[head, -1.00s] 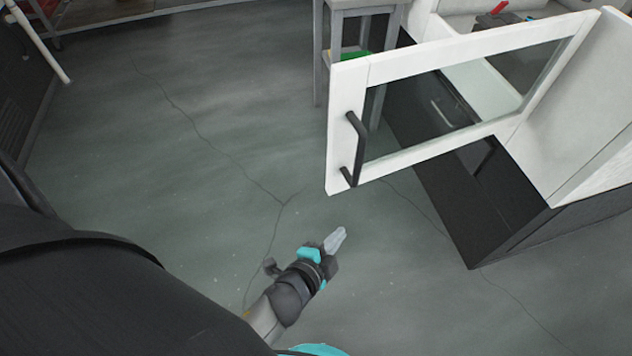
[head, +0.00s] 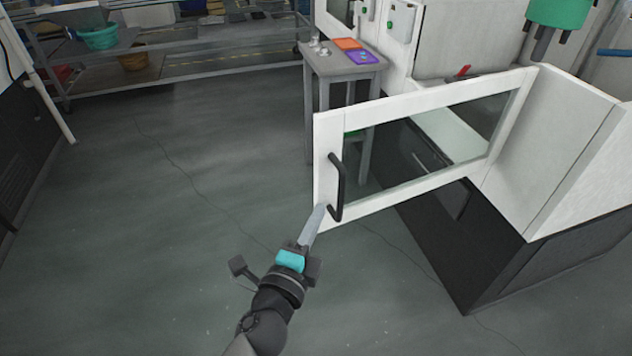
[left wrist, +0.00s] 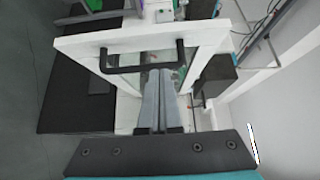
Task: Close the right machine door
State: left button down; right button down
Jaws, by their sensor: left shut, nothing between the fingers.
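The machine door (head: 430,108) is a white frame with a glass pane. It stands swung open from the white and black machine (head: 560,165). A black bar handle (head: 338,188) is on its left edge. My left gripper (head: 318,212) is shut and empty, its fingertips close to the lower end of the handle in the head view. In the left wrist view the shut fingers (left wrist: 160,85) point at the door frame (left wrist: 75,45), and the handle (left wrist: 140,56) crosses just beyond their tips. I cannot tell if they touch. My right gripper is not in view.
A grey side table (head: 345,62) with an orange tray (head: 347,44) and a purple tray (head: 363,58) stands behind the door. A metal rack (head: 200,55) with baskets lies along the back. The floor (head: 150,220) left of the door is clear.

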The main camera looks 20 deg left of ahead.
aim_at(323, 172)
pick_arm(q)
jog(key=shift+w+a+p, duration=0.2)
jog(key=shift+w+a, duration=0.2)
jog(key=shift+w, duration=0.95)
jog(key=shift+w+a+p, duration=0.15)
jog(key=shift+w+a, duration=0.25)
jog(key=shift+w, duration=0.95)
jog(key=shift+w+a+p, duration=0.2)
jog(key=shift+w+a, duration=0.2)
jog(key=shift+w, duration=0.95)
